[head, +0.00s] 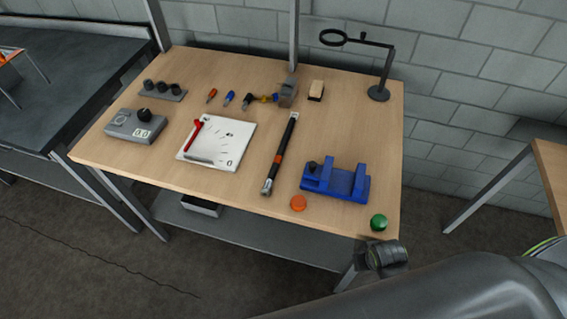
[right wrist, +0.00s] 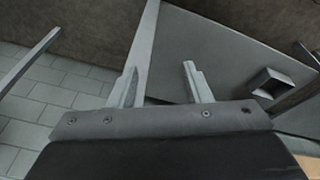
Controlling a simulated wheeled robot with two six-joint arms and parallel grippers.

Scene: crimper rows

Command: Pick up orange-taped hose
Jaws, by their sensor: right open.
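The orange-taped hose (head: 284,142) lies on the wooden workbench, right of the white board. It is black, with a band of orange tape near its middle and metal-coloured ends, and it runs from back to front. My right arm comes in at the bottom right of the head view, past the bench's front right corner and apart from the hose. In the right wrist view my right gripper (right wrist: 160,85) is open with nothing between its fingers. The hose is not visible in that view. My left gripper is not in view.
A blue vise-like block (head: 345,184), an orange button (head: 298,203) and a green button (head: 379,222) are right of the hose. The white board (head: 237,135) with a red tool is to its left. A magnifier stand (head: 378,93) is at the back right.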

